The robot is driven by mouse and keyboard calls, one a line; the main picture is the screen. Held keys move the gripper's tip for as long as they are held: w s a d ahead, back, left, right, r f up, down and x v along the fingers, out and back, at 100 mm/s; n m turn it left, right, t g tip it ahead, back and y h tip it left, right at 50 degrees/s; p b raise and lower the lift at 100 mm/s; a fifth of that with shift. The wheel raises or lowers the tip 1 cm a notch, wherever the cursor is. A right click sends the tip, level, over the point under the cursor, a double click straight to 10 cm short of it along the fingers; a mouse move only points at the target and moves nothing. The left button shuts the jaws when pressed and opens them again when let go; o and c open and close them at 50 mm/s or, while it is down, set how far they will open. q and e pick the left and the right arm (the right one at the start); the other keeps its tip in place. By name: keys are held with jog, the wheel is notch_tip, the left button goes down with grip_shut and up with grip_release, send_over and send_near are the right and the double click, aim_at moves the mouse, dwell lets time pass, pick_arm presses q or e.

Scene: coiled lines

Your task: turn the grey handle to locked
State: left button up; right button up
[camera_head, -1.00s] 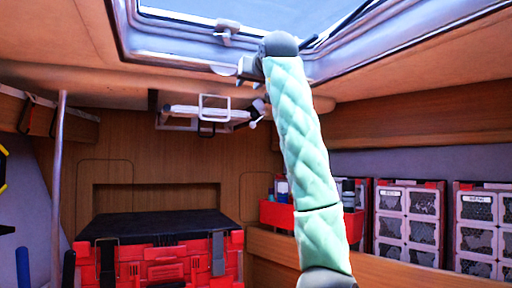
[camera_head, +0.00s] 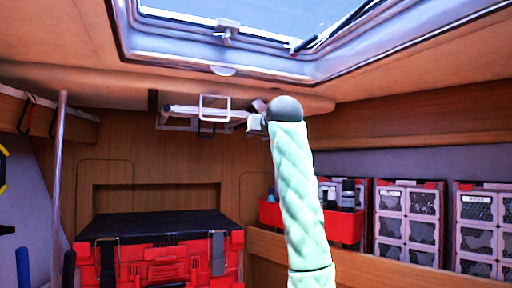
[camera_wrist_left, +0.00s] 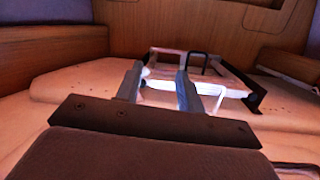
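A grey handle-like latch (camera_head: 228,28) sits on the near bar of the roof hatch at the top of the head view; I cannot tell its exact setting. The latch cannot be made out in the wrist view. My right gripper is not in view.
A white-framed rack (camera_head: 185,112) hangs under the ceiling just left of my left gripper; it also shows beyond the fingers in the wrist view (camera_wrist_left: 222,78). A pale tab (camera_head: 223,71) sits on the hatch surround. A vertical pole (camera_head: 58,185) and red case (camera_head: 160,262) stand left.

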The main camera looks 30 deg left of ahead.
pick_arm(q)
jog(key=shift+w+f, duration=0.25)
jog(key=shift+f, duration=0.55)
jog(key=shift+w+f, duration=0.25)
jog(key=shift+f, duration=0.5)
